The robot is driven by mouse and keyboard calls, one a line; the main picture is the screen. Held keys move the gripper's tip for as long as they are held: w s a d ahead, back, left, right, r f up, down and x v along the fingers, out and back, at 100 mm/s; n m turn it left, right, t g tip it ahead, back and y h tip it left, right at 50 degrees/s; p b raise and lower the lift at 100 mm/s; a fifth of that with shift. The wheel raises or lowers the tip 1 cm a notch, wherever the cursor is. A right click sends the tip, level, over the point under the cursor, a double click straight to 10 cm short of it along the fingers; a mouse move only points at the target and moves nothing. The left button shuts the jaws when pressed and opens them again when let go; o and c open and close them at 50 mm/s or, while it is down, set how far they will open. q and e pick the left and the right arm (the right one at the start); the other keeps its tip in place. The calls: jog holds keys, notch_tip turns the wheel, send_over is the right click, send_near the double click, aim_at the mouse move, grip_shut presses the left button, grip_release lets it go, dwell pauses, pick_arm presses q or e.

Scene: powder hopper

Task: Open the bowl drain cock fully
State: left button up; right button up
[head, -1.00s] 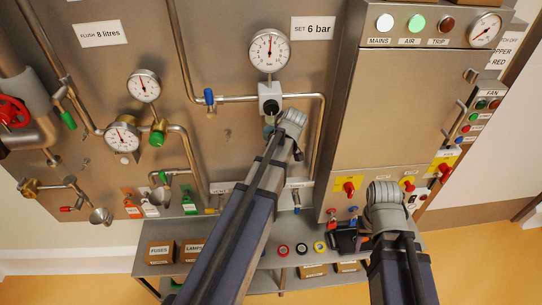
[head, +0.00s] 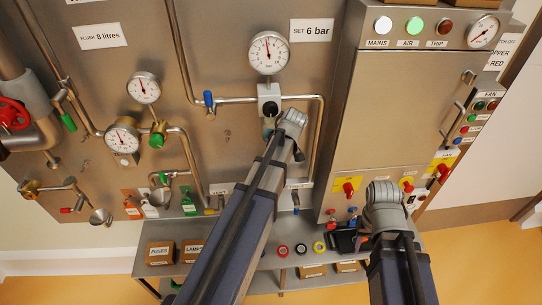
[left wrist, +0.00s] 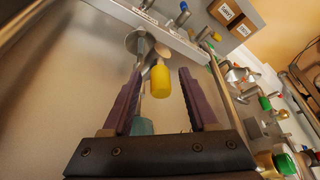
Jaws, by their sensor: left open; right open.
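The bowl drain cock's yellow handle (left wrist: 160,80) shows in the left wrist view, between and beyond the fingers of my left gripper (left wrist: 158,95). The fingers are spread, with room on either side of the handle. A thin metal pipe runs beside the handle, between a grey round cup (left wrist: 135,42) and a teal bowl (left wrist: 141,126). I cannot tell the cock's angle. In the head view the teal bowl (head: 268,130) hangs under the regulator; my left arm hides the cock. My right gripper (head: 345,240) is open and empty, low in front of the cabinet.
A gauge (head: 268,53) sits above the regulator. A blue-handled valve (head: 208,98) and pipes are to its left. The steel cabinet (head: 395,115) stands close on the right. A shelf with boxes (head: 160,252) and tape rolls runs below.

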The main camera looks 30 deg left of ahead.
pick_arm(q)
jog(key=p+v, duration=0.6)
jog(key=v, duration=0.1)
dwell(0.4)
jog(key=s+d+f+m+h+b, duration=0.1)
jog(key=s+d+f+m+b, duration=0.7)
jog(key=d, duration=0.3)
jog(key=s+d+f+m+g+h+b, duration=0.1)
jog(key=s+d+f+m+h+b, duration=0.1)
jog(key=s+d+f+m+b, duration=0.5)
jog(key=s+d+f+m, duration=0.2)
jog(key=d, duration=0.3)
jog(key=shift+s+f+m+g+b, duration=0.2)
jog(key=shift+m+g+b, duration=0.1)
jog(key=shift+m+b, duration=0.1)
